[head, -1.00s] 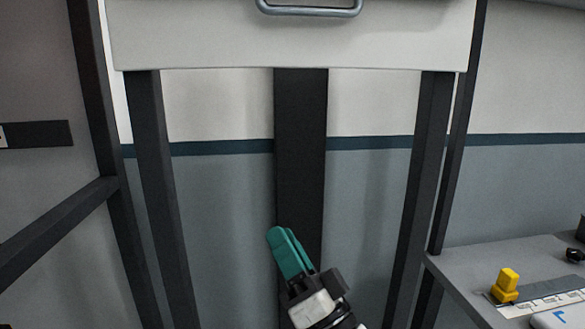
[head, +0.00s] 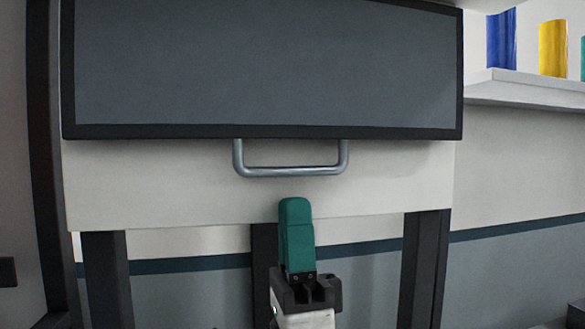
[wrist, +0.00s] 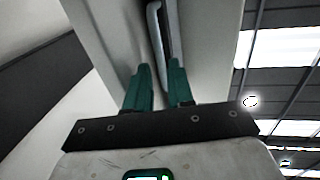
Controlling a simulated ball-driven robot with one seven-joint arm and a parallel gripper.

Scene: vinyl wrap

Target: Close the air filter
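The air filter unit shows in the head view as a dark grey panel (head: 268,65) in a black frame, above a white front (head: 150,185). A U-shaped metal handle (head: 290,171) is on the white front, just under the panel. My gripper (head: 295,205) has teal fingers and points up, just below the handle's right half. In the wrist view the fingers (wrist: 160,68) stand apart with a narrow gap. The handle (wrist: 157,35) shows beyond and between the fingertips. I see no grip on it, and cannot tell if they touch.
Dark uprights (head: 425,270) stand under the white front. At the upper right, a white shelf (head: 525,88) holds a blue roll (head: 501,40) and a yellow roll (head: 552,48). The space just below the white front is open between the uprights.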

